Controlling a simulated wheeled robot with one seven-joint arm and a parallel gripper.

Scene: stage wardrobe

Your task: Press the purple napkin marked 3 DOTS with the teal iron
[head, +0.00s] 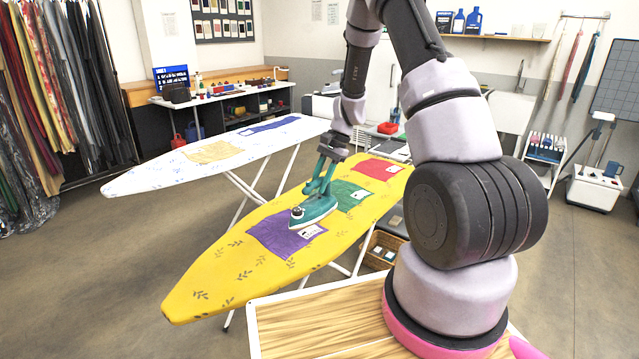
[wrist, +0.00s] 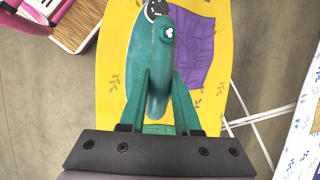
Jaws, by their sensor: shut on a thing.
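The teal iron (head: 314,212) is in my gripper (head: 319,182), which is shut on its handle. In the wrist view the iron (wrist: 160,55) stands between the teal fingers (wrist: 159,82). The purple napkin (head: 272,238) lies on the yellow ironing board (head: 215,270), toward its near left part. The iron is over the napkin's upper right part in the head view; I cannot tell whether its sole touches the cloth. In the wrist view the napkin (wrist: 196,55) shows mainly right of the iron. A white label (head: 311,231) lies at the napkin's right; its marks are too small to read.
A green napkin (head: 345,194) and a red napkin (head: 376,168) lie farther along the yellow board. A white board (head: 150,181) with yellow and blue cloths stands behind at left. A wooden-topped table (head: 300,325) is at the near edge. The board's near left end is bare.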

